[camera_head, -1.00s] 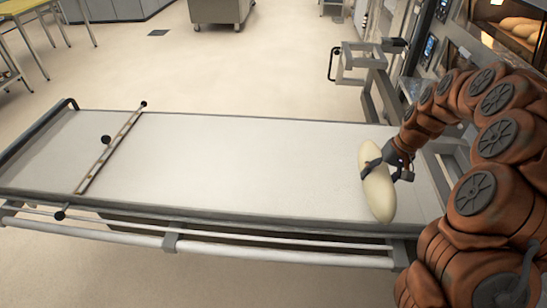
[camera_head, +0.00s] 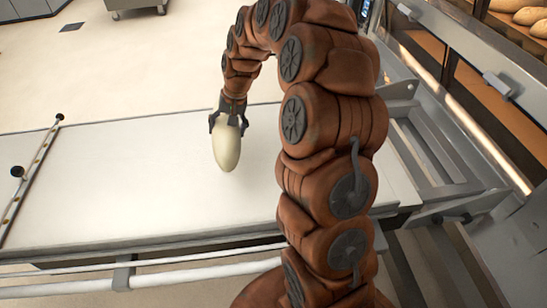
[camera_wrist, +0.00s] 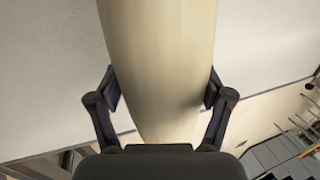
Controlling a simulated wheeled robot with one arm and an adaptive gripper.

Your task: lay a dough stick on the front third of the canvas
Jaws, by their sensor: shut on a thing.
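A pale dough stick (camera_head: 227,148) is held in my gripper (camera_head: 229,122). In the head view it is seen nearly end-on, its near end pointing toward the camera over the canvas. In the wrist view the dough stick (camera_wrist: 160,60) runs up between the two fingers of my gripper (camera_wrist: 160,92), which touch its sides. The white canvas (camera_head: 130,180) lies flat on a long loader frame, and its bare surface also shows in the wrist view (camera_wrist: 50,70). I cannot tell whether the dough touches the canvas. My arm covers part of the canvas's right side.
A crossbar with dark knobs (camera_head: 32,180) lies across the canvas at the left. A pale rail (camera_head: 190,268) runs along the near edge. The oven front with bread loaves (camera_head: 515,15) stands at the right. The canvas between crossbar and dough is clear.

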